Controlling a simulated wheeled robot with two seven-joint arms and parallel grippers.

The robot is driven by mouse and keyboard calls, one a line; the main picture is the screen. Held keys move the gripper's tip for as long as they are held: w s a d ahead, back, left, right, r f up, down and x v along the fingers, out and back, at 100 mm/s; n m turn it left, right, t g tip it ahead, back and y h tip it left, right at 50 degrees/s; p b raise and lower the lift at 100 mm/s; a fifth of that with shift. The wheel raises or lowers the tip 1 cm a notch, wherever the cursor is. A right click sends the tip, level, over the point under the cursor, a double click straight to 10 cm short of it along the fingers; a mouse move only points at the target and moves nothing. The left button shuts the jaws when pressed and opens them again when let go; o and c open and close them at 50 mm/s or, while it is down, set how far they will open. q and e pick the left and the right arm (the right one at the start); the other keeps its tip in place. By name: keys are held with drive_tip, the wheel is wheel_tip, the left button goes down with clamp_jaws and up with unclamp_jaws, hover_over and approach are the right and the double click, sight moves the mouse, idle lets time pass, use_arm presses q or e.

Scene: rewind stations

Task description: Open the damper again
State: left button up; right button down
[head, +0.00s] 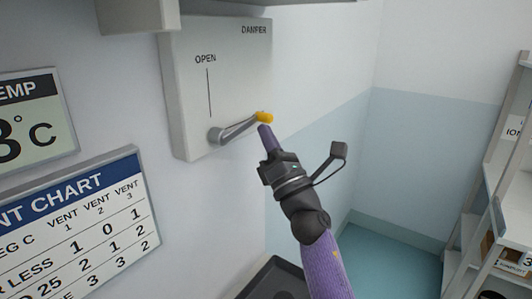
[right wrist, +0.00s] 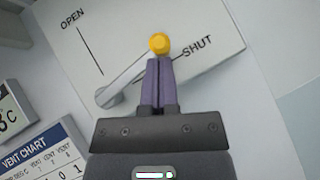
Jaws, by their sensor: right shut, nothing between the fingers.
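The damper (head: 222,75) is a pale wall box with OPEN marked beside a vertical line; in the right wrist view the damper (right wrist: 215,25) also carries SHUT beside a slanting line. Its grey lever (head: 236,129) runs from a round pivot at lower left up to a yellow knob (head: 264,117), lying close to the SHUT direction, away from the OPEN line. My right gripper (head: 264,127) is shut and empty, its fingertips right at the knob's lower side. In the right wrist view the fingertips (right wrist: 159,60) sit just below the knob (right wrist: 159,43); I cannot tell whether they touch. My left gripper is not in view.
A vent chart (head: 80,225) and a temperature display (head: 35,120) hang on the wall at left. A grey fixture (head: 137,16) juts out above the damper. Shelves (head: 505,185) stand at far right. A dark tray-like object (head: 275,280) is below. Floor between is clear.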

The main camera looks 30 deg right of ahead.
use_arm(q)
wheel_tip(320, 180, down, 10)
drive_tip(key=b, duration=0.9)
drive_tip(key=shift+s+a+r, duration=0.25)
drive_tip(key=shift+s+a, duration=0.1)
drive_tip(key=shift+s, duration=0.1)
use_arm(e)
drive_tip(key=s+a+r+n+g+y, duration=0.1)
drive_tip(key=r+n+g+y, duration=0.3)
drive_tip(key=n, duration=1.2)
drive_tip(key=a+r+n+g+y, duration=0.3)
drive_tip(key=n+g+y, duration=0.8)
drive_tip(key=n+y, duration=0.5)
drive_tip(key=shift+s+r, duration=0.35)
drive_tip(key=shift+r, duration=0.3)
drive_tip(key=shift+a, duration=0.1)
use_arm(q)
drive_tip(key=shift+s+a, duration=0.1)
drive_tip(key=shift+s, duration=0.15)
